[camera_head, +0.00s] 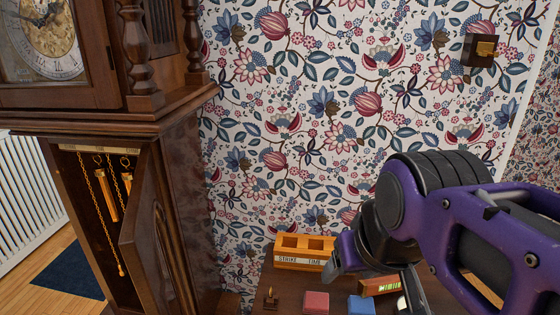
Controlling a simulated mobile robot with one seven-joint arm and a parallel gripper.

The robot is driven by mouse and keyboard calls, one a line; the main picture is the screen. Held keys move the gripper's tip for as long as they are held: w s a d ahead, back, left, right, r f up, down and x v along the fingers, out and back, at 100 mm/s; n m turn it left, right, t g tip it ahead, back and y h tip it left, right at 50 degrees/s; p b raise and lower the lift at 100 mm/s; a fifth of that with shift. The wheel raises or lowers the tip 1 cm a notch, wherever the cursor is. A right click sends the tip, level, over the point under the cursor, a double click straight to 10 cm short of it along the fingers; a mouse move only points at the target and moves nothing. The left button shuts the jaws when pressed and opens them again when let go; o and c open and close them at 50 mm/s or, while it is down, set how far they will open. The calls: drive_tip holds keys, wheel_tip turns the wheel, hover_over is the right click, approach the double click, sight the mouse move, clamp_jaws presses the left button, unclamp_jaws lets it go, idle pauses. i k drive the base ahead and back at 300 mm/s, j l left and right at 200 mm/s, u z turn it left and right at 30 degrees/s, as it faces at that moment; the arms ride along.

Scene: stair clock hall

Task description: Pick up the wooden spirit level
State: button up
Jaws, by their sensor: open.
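The wooden spirit level (370,288) lies on the dark wooden table at the lower middle of the head view. It is a short orange-brown bar with a bright green vial. My gripper (374,287), at the end of my purple and black arm, is above the table around the level in the picture. Its grey fingers are spread, with one to the left of the level and one to the right. Nothing is seen between them in a grip. The fingers partly hide the level, and I cannot tell how high they are above it.
An orange wooden holder (302,246), marked STRIKE and TIME, stands behind and left of the level. A red block (316,302), a blue block (361,304) and a small brass piece (270,298) are in front. A tall clock (185,160) with its door open stands left; patterned wall behind.

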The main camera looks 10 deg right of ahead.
sight(371, 287)
drive_tip(key=l+z, duration=0.5)
drive_tip(key=k+j+z, duration=0.1)
drive_tip(key=j+z, duration=0.25)
drive_tip(key=j, duration=0.15)
drive_tip(key=k+j+z, duration=0.15)
drive_tip(key=k+j, duration=0.05)
drive_tip(key=k, duration=0.1)
